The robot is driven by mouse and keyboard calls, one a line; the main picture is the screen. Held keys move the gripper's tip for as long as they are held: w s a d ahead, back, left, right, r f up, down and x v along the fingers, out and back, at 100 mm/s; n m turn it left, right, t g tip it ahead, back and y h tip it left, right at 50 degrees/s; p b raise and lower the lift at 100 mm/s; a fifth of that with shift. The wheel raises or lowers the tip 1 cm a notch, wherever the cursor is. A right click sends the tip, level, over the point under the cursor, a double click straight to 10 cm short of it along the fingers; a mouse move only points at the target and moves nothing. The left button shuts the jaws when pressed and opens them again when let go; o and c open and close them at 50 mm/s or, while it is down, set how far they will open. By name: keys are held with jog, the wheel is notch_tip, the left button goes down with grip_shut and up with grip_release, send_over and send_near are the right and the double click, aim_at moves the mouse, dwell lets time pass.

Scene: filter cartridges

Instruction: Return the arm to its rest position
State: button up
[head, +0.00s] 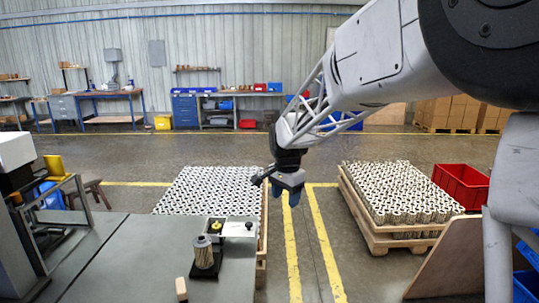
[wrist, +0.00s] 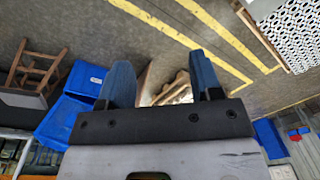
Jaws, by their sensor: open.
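My gripper (head: 290,196) hangs in the middle of the head view, above the floor gap between two pallets of cartridges. Its two blue fingers show in the wrist view (wrist: 165,85), spread apart with nothing between them. My white arm reaches down to it from the upper right. A single filter cartridge (head: 203,252) stands upright on a black stand on the grey bench (head: 110,262), left of and below my gripper in the picture. The gripper is apart from it.
A pallet of cartridges (head: 205,190) stands behind the bench, and another pallet (head: 400,192) stands to the right. A red crate (head: 462,184) is beside that one. A small wooden block (head: 181,289) lies on the bench. Yellow-lined floor (head: 312,245) is clear between the pallets.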

jog(key=s+d+r+n, duration=0.15)
jog(key=s+d, duration=0.25)
jog(key=s, duration=0.6)
jog(key=s+d+r+n+t, duration=0.1)
jog(key=s+d+n, duration=0.25)
jog(key=s, duration=0.55)
jog(key=s+d+r+n, duration=0.1)
jog(key=s+d, duration=0.3)
jog(key=s, duration=0.6)
jog(key=s+d+f+n, duration=0.2)
jog(key=s+f+n, duration=0.1)
jog(key=s, duration=0.9)
jog(key=shift+f+t, duration=0.25)
jog(key=shift+t, duration=0.15)
jog(key=shift+d, duration=0.1)
